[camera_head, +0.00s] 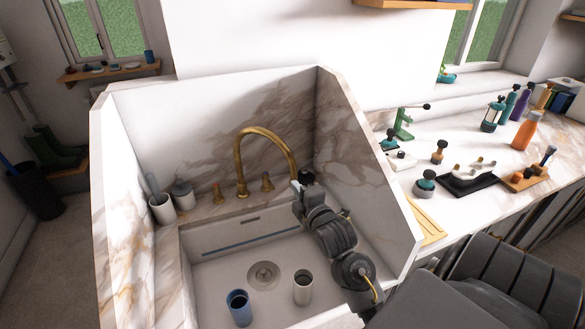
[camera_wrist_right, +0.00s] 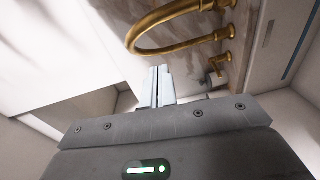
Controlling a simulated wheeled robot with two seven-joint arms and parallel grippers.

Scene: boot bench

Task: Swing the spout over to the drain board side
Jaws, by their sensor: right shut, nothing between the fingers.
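The brass gooseneck spout (camera_head: 263,132) rises from the back ledge of the marble-walled sink. Its arch leans to the right, and its outlet end is hidden or nearly hidden by my right gripper. A brass handle stands on each side, the left handle (camera_head: 217,194) and the right handle (camera_head: 267,182). My right gripper (camera_head: 301,182) is shut and empty, close to the spout's outlet end. In the right wrist view, the closed fingers (camera_wrist_right: 160,86) are just below the curved spout (camera_wrist_right: 160,46); I cannot tell whether they touch it. My left gripper is not in view.
A blue cup (camera_head: 239,308) and a grey cup (camera_head: 303,288) stand in the sink basin. Containers (camera_head: 162,208) stand on the left ledge. High marble walls enclose the back and sides. A pale wooden board (camera_head: 430,222) lies just right of the sink, before a cluttered counter.

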